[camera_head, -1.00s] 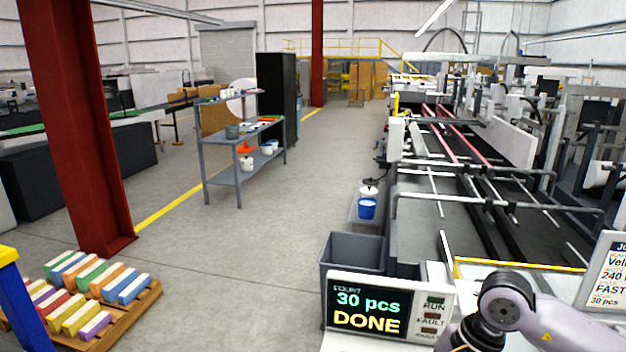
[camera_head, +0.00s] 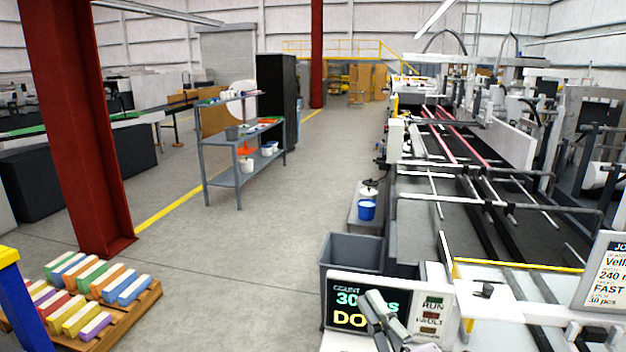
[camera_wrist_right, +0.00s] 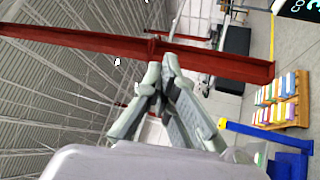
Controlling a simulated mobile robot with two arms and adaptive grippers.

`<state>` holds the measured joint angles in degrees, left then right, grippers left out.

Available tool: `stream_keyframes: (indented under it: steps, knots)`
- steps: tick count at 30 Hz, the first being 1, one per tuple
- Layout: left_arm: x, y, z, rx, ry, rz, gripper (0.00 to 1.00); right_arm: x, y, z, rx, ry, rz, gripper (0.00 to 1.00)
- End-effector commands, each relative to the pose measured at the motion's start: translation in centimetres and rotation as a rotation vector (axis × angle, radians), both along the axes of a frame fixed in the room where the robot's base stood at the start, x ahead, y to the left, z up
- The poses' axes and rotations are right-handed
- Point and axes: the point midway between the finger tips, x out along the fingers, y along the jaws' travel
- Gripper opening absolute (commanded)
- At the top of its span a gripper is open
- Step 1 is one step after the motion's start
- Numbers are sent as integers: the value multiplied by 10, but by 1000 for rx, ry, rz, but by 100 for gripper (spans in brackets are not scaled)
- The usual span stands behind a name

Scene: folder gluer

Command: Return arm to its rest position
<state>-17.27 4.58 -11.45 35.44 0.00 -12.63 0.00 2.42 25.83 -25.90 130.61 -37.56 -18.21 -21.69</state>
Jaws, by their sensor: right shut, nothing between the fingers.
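My right gripper (camera_head: 372,305) shows at the bottom of the head view, in front of the count display (camera_head: 340,285) and covering part of its text. It is empty. In the right wrist view, the grey fingers of the right gripper (camera_wrist_right: 163,70) meet at their tips, with nothing between them. They point up toward the ceiling and a red beam (camera_wrist_right: 80,42). Most of my right arm is outside the head view. My left gripper is in neither view.
The folder gluer (camera_head: 470,170) fills the right side. A grey bin (camera_head: 352,252) stands behind the display, and a job sign (camera_head: 605,275) is at the right edge. A pallet of coloured stacks (camera_head: 150,300) lies at left beside a red column (camera_head: 85,130). Open floor (camera_head: 240,270) lies between.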

Motion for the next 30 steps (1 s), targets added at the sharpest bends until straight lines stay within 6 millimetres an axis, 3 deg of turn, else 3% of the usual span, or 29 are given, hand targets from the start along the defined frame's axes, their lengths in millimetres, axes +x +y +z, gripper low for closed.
stream_keyframes:
  steps: [3,5,9,12,18,23,24,30]
  knots:
    - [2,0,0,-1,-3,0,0,1,-49,-70,263,356,-171,0]
    - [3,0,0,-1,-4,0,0,-9,-70,-111,381,533,-259,0]
    - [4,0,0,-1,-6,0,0,-56,-101,-198,608,907,-451,0]
    - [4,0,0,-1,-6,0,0,-99,-109,-244,720,1121,-566,0]
    - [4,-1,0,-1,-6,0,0,-178,-112,-297,861,1439,-744,0]
    - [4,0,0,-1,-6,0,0,-238,-107,-319,933,1645,-865,0]
    - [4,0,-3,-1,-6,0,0,-243,-106,-331,939,1671,-883,0]
    - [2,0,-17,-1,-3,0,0,-227,-105,-403,921,1682,-890,0]
